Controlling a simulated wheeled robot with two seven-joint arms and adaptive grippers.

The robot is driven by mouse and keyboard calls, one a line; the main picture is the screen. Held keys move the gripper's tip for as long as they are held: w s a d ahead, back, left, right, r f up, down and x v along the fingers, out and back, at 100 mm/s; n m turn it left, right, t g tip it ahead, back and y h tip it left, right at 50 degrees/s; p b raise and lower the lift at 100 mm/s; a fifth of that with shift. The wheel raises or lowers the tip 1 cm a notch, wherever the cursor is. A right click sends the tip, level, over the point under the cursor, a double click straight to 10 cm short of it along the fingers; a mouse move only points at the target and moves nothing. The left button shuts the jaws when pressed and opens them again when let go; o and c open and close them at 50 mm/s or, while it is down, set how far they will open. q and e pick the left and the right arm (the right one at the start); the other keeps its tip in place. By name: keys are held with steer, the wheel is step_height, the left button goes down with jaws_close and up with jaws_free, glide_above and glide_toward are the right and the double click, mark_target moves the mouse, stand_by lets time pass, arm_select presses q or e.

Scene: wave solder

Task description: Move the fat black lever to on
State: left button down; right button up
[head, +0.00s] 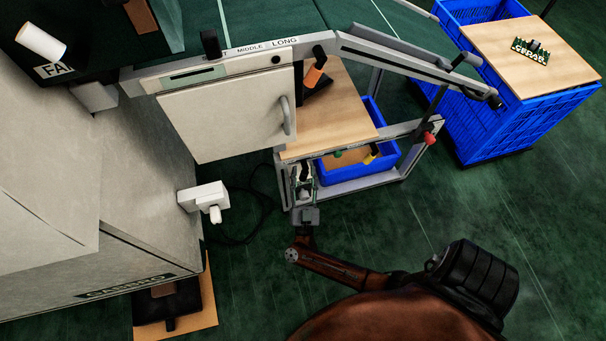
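A thick black upright lever (210,44) stands on the machine's front rail, at the left end of a strip lettered "MIDDLE" and "LONG". I cannot tell which is the lever meant; no "on" mark is readable. My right gripper (303,172) points up the picture beside the bench's lower rail, well below both levers. Its fingers are small and blend with the rail, so I cannot tell whether they are open. My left gripper is not in view.
A white cabinet door (230,116) hangs below the front rail. A wooden shelf (335,112) and a blue bin (388,152) lie beyond my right gripper. A white box with a knob (203,195) sticks out from the machine's side. Green floor is open at right.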

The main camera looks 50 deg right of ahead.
steer(key=shift+c, duration=0.4)
jaws_close()
